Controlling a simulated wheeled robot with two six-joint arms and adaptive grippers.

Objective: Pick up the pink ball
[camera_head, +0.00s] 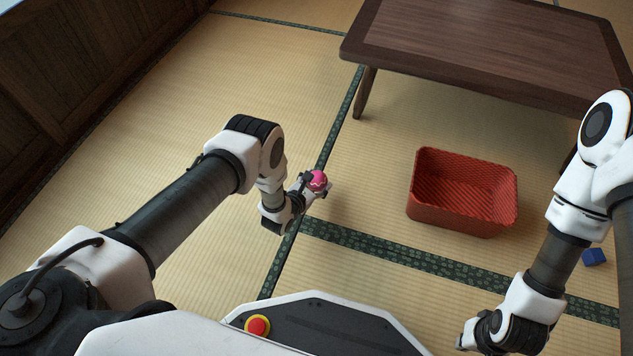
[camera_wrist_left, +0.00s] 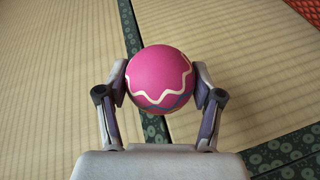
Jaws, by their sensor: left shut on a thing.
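The pink ball (camera_head: 318,180) has a pale wavy line around it. It sits between the fingers of my left gripper (camera_head: 314,187), left of the red basket in the head view. In the left wrist view the ball (camera_wrist_left: 160,78) fills the gap between the two fingers of my left gripper (camera_wrist_left: 160,97), which is shut on it. I cannot tell how high the ball is above the floor. My right arm is at the right of the head view, with its wrist low near the bottom edge; its fingertips are not clearly visible.
An empty-looking red basket (camera_head: 463,225) stands on the tatami right of the ball. A dark wooden table (camera_head: 490,45) stands behind it. A small blue cube (camera_head: 594,257) lies beside my right arm. Wooden panels line the left side. The floor between ball and basket is clear.

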